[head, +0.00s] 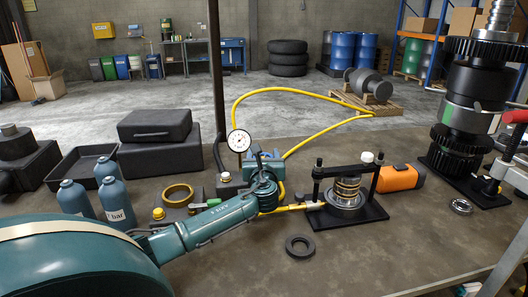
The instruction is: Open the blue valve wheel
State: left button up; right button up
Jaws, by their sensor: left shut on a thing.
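The blue valve wheel (265,155) is on top of a small teal valve block (292,165) near the middle of the bench, beside a round white gauge (239,141). My left gripper (264,166) reaches in from the left at the end of my teal arm. It is shut on the wheel, and its fingers and wrist hide much of the wheel. How far the wheel is turned cannot be told. My right gripper is not in view.
A yellow hose (300,92) loops behind the valve block. A black press frame (345,190) with a stack of rings stands to the right, near an orange case (400,177). Several blue bottles (75,197) stand at left. A dark ring (299,246) lies in front on open bench.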

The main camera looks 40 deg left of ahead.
pick_arm(q)
jog(key=n+g+y+p, duration=0.1)
jog(key=n+g+y, duration=0.2)
jog(key=g, duration=0.1)
jog(key=shift+s, duration=0.15)
jog(key=shift+s+a+n+g+y, duration=0.15)
jog(key=shift+n+g+y, duration=0.45)
jog(key=shift+n+g, duration=0.4)
jog(key=shift+s+a+n+g+y, duration=0.1)
jog(key=shift+n+g+y, duration=0.55)
jog(key=shift+g, duration=0.55)
jog(key=o, duration=0.7)
notch_tip(320, 180, up, 10)
jog(key=shift+o, duration=0.4)
